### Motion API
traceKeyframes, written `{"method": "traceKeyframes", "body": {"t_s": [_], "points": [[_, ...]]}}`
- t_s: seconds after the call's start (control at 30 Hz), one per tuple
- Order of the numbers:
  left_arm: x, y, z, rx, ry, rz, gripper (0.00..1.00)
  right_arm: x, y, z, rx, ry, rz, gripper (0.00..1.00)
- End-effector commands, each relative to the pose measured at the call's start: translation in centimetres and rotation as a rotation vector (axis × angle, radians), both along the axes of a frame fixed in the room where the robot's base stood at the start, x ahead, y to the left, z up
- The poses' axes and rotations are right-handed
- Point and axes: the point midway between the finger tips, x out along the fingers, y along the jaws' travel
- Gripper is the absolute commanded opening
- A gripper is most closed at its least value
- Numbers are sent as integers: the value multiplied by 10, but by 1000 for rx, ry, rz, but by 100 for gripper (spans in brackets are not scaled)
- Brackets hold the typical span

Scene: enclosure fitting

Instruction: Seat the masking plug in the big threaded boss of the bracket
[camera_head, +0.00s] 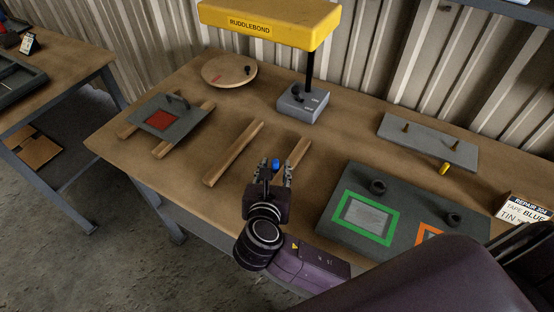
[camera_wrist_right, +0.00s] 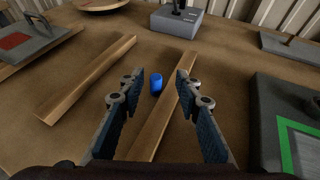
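A small blue cylinder (camera_head: 276,164), which looks like the masking plug, stands on the bench beside a wooden bar; it also shows in the right wrist view (camera_wrist_right: 156,83). My right gripper (camera_head: 277,168) is open, its fingers apart on either side of the blue cylinder in the picture. No grip on it shows, and its height above the bench is hard to tell. My left gripper is not in view. I cannot tell for sure which part is the bracket; a dark grey plate (camera_head: 335,215) carries two dark round bosses, one (camera_head: 378,187) by a green frame and one (camera_head: 453,219) by an orange frame.
Two wooden bars (camera_head: 233,153) lie mid-bench. A grey plate with a red square (camera_head: 160,119) rests on bars at left. A round wooden disc (camera_head: 229,71), a yellow-headed lamp (camera_head: 270,20), a plate with pegs (camera_head: 428,142) and a yellow piece (camera_head: 445,168) stand behind.

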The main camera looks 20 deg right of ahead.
Motion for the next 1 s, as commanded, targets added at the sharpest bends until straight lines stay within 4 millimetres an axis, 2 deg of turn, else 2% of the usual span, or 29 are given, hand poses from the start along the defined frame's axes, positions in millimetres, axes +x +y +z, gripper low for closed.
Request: {"method": "traceKeyframes", "body": {"t_s": [0.1, 0.3, 0.4, 0.57, 0.8, 1.0], "points": [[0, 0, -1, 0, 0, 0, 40, -21, 12, 9, 3, 0, 1, 31], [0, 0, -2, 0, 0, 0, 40, -42, 24, 20, 0, 0, 0, 31], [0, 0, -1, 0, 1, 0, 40, -46, 26, 22, -1, 3, 4, 24], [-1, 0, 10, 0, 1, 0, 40, -37, 21, 12, -18, 41, 89, 24], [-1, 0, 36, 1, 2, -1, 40, -19, 0, -16, -23, 80, 343, 24], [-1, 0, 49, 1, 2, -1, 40, -18, -20, -16, -13, 35, 483, 24]]}}
